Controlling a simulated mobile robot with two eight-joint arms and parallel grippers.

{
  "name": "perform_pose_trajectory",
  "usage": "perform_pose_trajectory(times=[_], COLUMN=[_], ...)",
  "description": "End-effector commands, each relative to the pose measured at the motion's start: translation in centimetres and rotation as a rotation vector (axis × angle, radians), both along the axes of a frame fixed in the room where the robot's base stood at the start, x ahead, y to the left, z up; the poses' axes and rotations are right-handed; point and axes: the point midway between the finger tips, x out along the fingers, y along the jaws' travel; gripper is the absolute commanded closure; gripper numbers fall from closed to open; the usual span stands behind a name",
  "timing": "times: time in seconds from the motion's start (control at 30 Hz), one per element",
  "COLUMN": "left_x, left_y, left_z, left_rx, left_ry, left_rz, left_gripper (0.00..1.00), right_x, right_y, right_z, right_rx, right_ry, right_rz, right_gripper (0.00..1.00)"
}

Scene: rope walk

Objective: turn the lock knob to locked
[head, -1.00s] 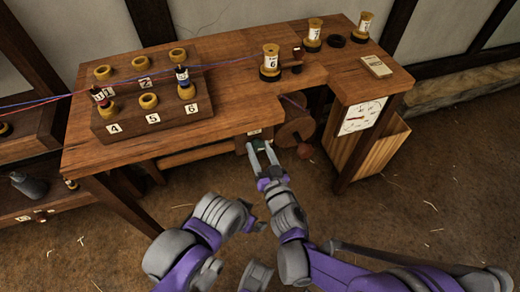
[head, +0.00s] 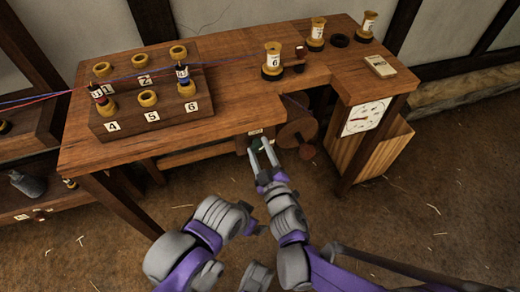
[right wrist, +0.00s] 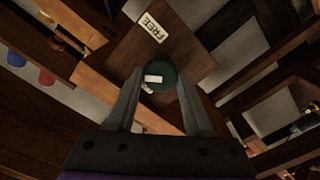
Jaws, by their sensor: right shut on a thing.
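The lock knob (right wrist: 166,74) is dark green and round, with a white mark on its face. It sits on a wooden block under the bench, below a label (right wrist: 153,28) reading FREE. In the head view the knob (head: 256,147) is small and partly hidden by my fingers. My right gripper (head: 262,146) is shut on it, and in the right wrist view the fingers (right wrist: 157,92) lie on either side of it. My left arm (head: 205,232) is folded low in the head view; the state of its gripper cannot be made out.
The bench (head: 225,85) carries a numbered spool rack (head: 150,122), several spools and a card (head: 380,66). A dial (head: 366,117) and a wooden bin (head: 380,150) are farther right.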

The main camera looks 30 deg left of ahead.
Motion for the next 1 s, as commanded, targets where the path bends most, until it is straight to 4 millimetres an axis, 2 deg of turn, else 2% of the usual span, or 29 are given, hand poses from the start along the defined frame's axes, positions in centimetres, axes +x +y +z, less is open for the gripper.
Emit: perform_pose_trajectory(times=[0.6,1.0], left_x=[-0.1,-0.2], left_y=[0.0,0.0], left_z=[1.1,1.7], left_rx=[0.0,0.0], left_ry=[-0.003,-0.006], left_rz=[0.0,0.0], left_gripper=[0.01,0.01], right_x=[-0.1,-0.1], right_y=[0.1,0.1], right_z=[-0.1,-0.3], right_rx=[-0.373,-0.541], right_ry=[-0.437,-0.634], right_rz=[0.0,0.0], right_gripper=[1.0,1.0])
